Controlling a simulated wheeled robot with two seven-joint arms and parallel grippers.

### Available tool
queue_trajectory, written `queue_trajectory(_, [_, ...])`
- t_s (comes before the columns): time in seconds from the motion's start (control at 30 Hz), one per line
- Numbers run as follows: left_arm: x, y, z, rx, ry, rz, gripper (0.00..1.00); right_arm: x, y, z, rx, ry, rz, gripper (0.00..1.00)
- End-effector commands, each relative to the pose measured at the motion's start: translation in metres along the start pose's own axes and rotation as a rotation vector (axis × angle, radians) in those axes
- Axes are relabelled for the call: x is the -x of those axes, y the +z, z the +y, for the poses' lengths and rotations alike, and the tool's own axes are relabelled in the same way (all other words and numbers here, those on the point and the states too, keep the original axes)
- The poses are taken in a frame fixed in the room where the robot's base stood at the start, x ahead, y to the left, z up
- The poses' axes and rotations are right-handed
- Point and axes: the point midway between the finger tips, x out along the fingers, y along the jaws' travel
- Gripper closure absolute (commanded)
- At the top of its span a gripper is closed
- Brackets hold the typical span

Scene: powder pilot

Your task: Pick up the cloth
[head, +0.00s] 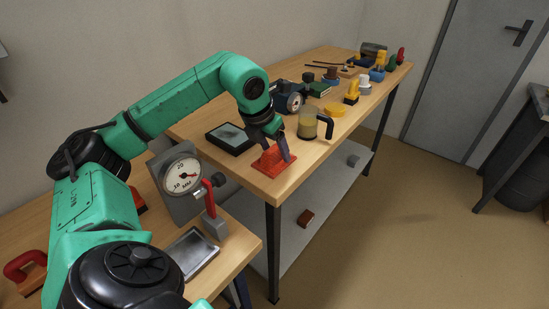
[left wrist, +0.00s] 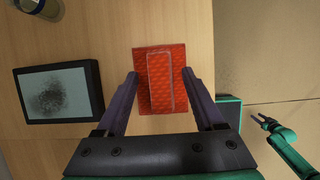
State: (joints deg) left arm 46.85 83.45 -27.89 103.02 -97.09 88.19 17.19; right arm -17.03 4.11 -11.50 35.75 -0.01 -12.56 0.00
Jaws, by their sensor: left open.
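The red cloth (head: 273,163) lies folded on the wooden table near its front corner, with a raised strip along its middle. In the left wrist view the cloth (left wrist: 160,100) shows a fine pattern and sits between my fingers. My left gripper (head: 275,147) is open and points down at the cloth, one finger on either side of it. I cannot tell whether the fingers touch it. My right gripper (left wrist: 263,121) shows small at the right of the left wrist view, away from the cloth; its jaw state is unclear.
A dark-framed tray (head: 231,138) with dark powder lies left of the cloth. A glass jug (head: 308,123) with yellowish contents stands behind it to the right. A nearer table holds a large dial (head: 183,175).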

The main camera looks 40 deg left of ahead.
Motion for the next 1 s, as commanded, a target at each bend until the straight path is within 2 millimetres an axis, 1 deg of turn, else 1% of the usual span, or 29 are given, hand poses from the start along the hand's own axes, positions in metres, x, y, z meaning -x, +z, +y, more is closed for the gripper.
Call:
queue_trajectory(0.1, [0.0,0.0,0.0,0.0,0.0,0.0,0.3,0.0,0.001,0.0,0.001,0.0,-0.002,0.5])
queue_trajectory(0.13, [0.001,0.0,0.0,0.0,0.0,0.0,0.38,0.0,0.001,0.0,0.001,0.0,-0.002,0.5])
queue_trajectory(0.17, [0.001,0.0,0.0,0.0,0.0,0.0,0.49,0.0,0.001,0.0,0.001,0.0,-0.003,0.5])
queue_trajectory(0.2, [0.001,0.0,0.0,0.0,-0.001,0.0,0.64,0.0,0.002,0.0,0.001,0.0,-0.004,0.5])
queue_trajectory(0.3, [0.001,0.0,0.0,0.0,-0.001,0.0,1.0,0.0,0.003,0.002,0.002,0.002,-0.006,0.5])
queue_trajectory(0.6, [0.002,0.001,0.0,0.0,-0.001,-0.001,1.0,0.001,0.005,0.006,0.004,0.007,-0.01,0.5])
queue_trajectory(0.67, [0.005,0.002,0.0,0.0,-0.001,-0.002,1.0,0.002,0.005,0.006,0.004,0.008,-0.01,0.5])
queue_trajectory(0.77, [0.016,0.007,-0.001,0.0,-0.003,-0.003,1.0,0.006,0.005,0.006,0.003,0.008,-0.011,0.5])
queue_trajectory(0.87, [0.036,0.016,-0.001,0.0,-0.005,-0.005,1.0,0.013,0.005,0.006,0.003,0.008,-0.011,0.5])
queue_trajectory(0.97, [0.071,0.031,-0.002,-0.001,-0.007,-0.009,1.0,0.027,0.004,0.007,0.003,0.008,-0.011,0.5])
queue_trajectory(1.0, [0.087,0.038,-0.002,-0.001,-0.007,-0.011,1.0,0.033,0.003,0.007,0.003,0.009,-0.011,0.5])
